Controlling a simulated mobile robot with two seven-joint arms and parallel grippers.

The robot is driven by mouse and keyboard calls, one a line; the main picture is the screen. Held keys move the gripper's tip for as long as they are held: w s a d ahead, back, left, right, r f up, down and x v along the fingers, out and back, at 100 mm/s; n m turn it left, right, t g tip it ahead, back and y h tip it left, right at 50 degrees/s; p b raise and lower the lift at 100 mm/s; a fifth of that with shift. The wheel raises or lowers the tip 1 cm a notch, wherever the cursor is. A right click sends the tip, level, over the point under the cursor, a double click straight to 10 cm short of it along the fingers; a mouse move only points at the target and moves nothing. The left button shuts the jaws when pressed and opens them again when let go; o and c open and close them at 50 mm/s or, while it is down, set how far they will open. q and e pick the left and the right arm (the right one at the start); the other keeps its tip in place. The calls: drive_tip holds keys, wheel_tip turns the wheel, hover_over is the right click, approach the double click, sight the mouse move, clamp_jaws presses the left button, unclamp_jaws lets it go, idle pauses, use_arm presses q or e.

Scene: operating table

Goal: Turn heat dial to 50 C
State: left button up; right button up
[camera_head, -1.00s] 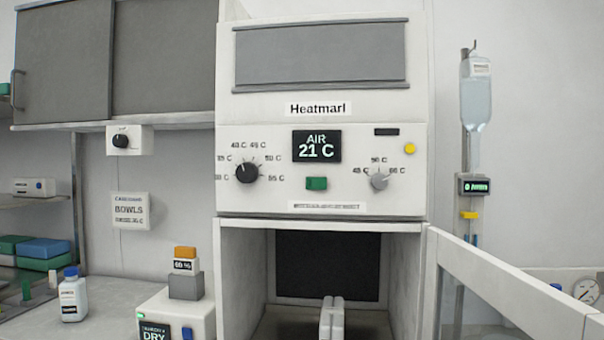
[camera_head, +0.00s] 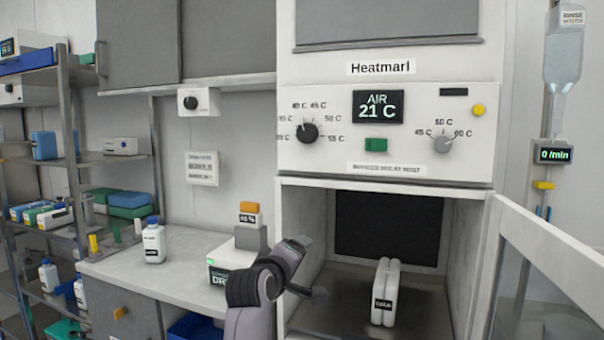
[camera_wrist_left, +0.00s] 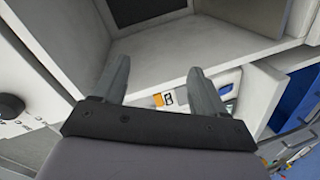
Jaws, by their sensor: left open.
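The white Heatmarl cabinet has a black round dial (camera_head: 308,133) at its left, with marks from the 30s to 55 C around it. A smaller grey dial (camera_head: 443,144) at its right has marks near 45, 50 and 60 C. Their exact settings are too small to read. The display (camera_head: 378,106) between them reads AIR 21 C. My left gripper is open and empty in the left wrist view (camera_wrist_left: 155,68), in front of the cabinet and apart from both dials. A dark round knob (camera_wrist_left: 10,106) shows at that view's left edge. My right gripper is not in view.
A green button (camera_head: 375,144) sits below the display and a yellow one (camera_head: 479,111) at the upper right. The open chamber below holds a white labelled pack (camera_head: 385,292).

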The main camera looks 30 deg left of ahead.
use_arm(q)
wheel_tip(320, 180, up, 15)
drive_tip(key=a+n+t, duration=0.1)
drive_tip(key=a+n, duration=0.1)
drive_tip(key=n, duration=0.4)
drive_tip(key=n+t+h+p, duration=0.1)
drive_tip(key=n+t+h, duration=0.1)
drive_tip(key=n, duration=0.1)
approach(305, 133)
drive_tip(key=w, duration=0.2)
drive_tip(key=shift+w+a+r+p, duration=0.15)
drive_tip(key=shift+w+p, duration=0.2)
drive_tip(key=shift+w, duration=0.7)
drive_tip(key=shift+w+a+f+p, duration=0.15)
drive_tip(key=shift+w+p, duration=0.15)
drive_tip(key=shift+w, duration=0.75)
drive_tip(key=shift+w+a+r+p, duration=0.15)
drive_tip(key=shift+w+p, duration=0.2)
drive_tip(key=shift+w, duration=0.65)
drive_tip(key=c, duration=1.1)
